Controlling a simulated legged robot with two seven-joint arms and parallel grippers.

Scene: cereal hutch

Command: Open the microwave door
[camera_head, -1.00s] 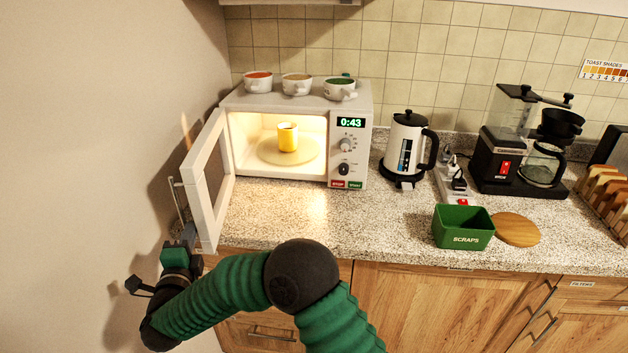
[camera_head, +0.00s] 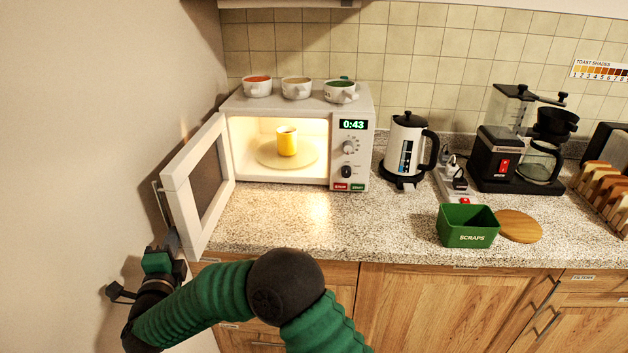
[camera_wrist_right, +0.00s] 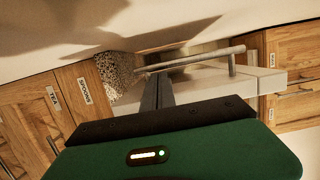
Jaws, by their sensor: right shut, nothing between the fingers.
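The white microwave (camera_head: 300,103) stands on the counter against the left wall. Its door (camera_head: 180,205) hangs wide open, swung out to the left toward the wall. A yellow mug (camera_head: 287,141) sits on the turntable in the lit interior, and the display reads 0:43. My right gripper (camera_head: 171,240) is at the door's lower outer side, by the handle. In the right wrist view the gripper (camera_wrist_right: 158,92) is shut with its fingers together, close to the metal bar handle (camera_wrist_right: 195,62); I cannot tell whether they touch. My left gripper is not in view.
Bowls (camera_head: 297,88) stand on the microwave. To the right are a kettle (camera_head: 405,150), a power strip (camera_head: 457,190), a coffee maker (camera_head: 513,160), a green scraps bin (camera_head: 467,226) and a round wooden board (camera_head: 519,226). The counter before the microwave is clear. The left wall is close to the door.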

